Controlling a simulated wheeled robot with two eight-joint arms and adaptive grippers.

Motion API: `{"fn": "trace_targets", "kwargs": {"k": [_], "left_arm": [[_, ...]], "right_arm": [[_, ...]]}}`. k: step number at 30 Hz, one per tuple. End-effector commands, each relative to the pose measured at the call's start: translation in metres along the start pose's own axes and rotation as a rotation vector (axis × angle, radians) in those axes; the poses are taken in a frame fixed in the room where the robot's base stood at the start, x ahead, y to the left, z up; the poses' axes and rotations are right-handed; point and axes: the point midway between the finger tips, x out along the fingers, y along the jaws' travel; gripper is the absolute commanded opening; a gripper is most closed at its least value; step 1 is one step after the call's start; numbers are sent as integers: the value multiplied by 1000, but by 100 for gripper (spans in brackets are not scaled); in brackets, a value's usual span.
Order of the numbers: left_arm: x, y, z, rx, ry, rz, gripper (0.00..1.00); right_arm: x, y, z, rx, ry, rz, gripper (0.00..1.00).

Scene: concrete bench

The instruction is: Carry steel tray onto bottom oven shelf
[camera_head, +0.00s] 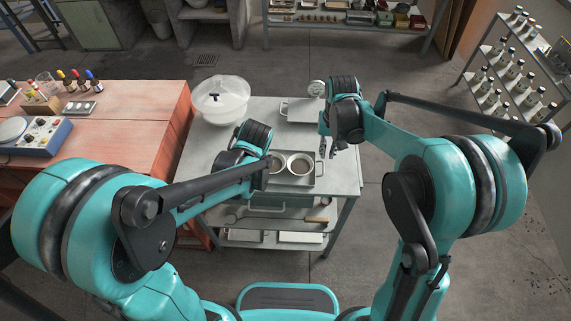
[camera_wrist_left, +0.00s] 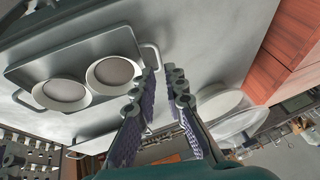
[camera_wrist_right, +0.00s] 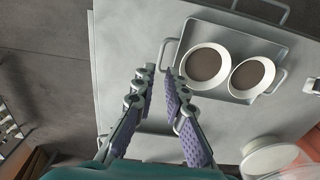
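The steel tray (camera_head: 291,181) lies flat on the grey metal table, with two round pale dishes holding brown contents in it. The tray also shows in the left wrist view (camera_wrist_left: 88,47) and the right wrist view (camera_wrist_right: 228,31), with a handle at each end. My left gripper (camera_wrist_left: 162,72) is open and empty, its fingertips close to one handle. In the head view my left arm hides part of the tray's left end. My right gripper (camera_head: 328,149) is open above the table, just off the tray's right end. It shows empty in the right wrist view (camera_wrist_right: 159,74). No oven is identifiable.
Another handled tray (camera_head: 302,109) and a round dial (camera_head: 316,88) are at the back. Lower shelves hold a wrench, a wooden-handled tool (camera_head: 316,219) and pale trays (camera_head: 300,237). A red bench (camera_head: 120,120) adjoins on the left.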

Motion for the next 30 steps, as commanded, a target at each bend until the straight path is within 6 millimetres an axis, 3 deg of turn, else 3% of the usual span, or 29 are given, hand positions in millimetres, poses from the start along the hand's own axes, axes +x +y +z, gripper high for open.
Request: {"fn": "trace_targets", "kwargs": {"k": [16,30], "left_arm": [[12,4,-2,3,-7,-11,12],[75,3,-2,2,-6,-10,12]], "right_arm": [[14,-4,-5,2,-23,4,12],[77,-3,-4,2,-22,4,12]]}}
